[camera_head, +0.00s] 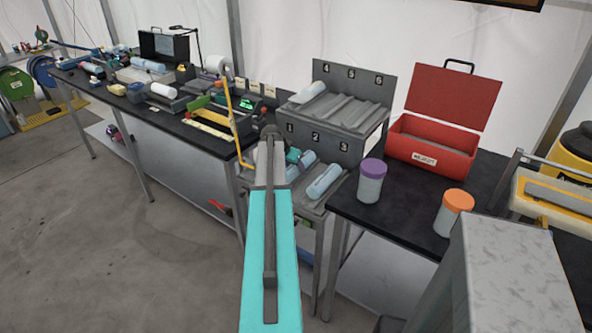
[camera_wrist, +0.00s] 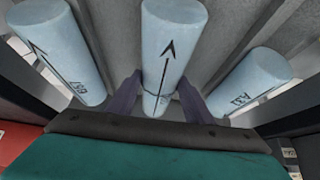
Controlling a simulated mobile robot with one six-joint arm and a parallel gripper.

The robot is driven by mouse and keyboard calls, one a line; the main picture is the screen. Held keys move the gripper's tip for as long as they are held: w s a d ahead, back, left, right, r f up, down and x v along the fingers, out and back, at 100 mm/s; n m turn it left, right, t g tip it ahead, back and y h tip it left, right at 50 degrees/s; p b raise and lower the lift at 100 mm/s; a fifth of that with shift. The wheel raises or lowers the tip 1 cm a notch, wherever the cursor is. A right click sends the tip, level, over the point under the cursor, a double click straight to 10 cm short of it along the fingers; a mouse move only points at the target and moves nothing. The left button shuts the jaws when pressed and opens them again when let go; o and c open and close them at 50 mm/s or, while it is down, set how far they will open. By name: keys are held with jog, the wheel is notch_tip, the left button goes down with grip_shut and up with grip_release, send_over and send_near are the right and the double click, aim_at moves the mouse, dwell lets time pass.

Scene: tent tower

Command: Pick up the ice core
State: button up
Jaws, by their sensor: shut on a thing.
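In the wrist view, a pale blue cylindrical ice core (camera_wrist: 173,40) with a black arrow lies between the two fingers of my gripper (camera_wrist: 160,100), which is shut on it. A second ice core (camera_wrist: 62,50) lies to its left and a third, marked A33 (camera_wrist: 255,80), to its right. All three are in or over the grey grooved rack (camera_wrist: 222,40); whether the held core touches its groove I cannot tell. In the head view, my arm hides much of the lower tier, where a core (camera_head: 323,182) shows at the right.
The rack's upper tier (camera_head: 350,112) holds another core at its left end. A red box (camera_head: 440,145), a purple-lidded jar (camera_head: 371,182) and an orange-lidded jar (camera_head: 453,213) stand on the right table.

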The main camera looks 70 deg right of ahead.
jog(key=shift+c, duration=1.4)
jog(key=shift+r, duration=0.15)
jog(key=shift+r+b, duration=1.15)
jog(key=shift+r, duration=3.75)
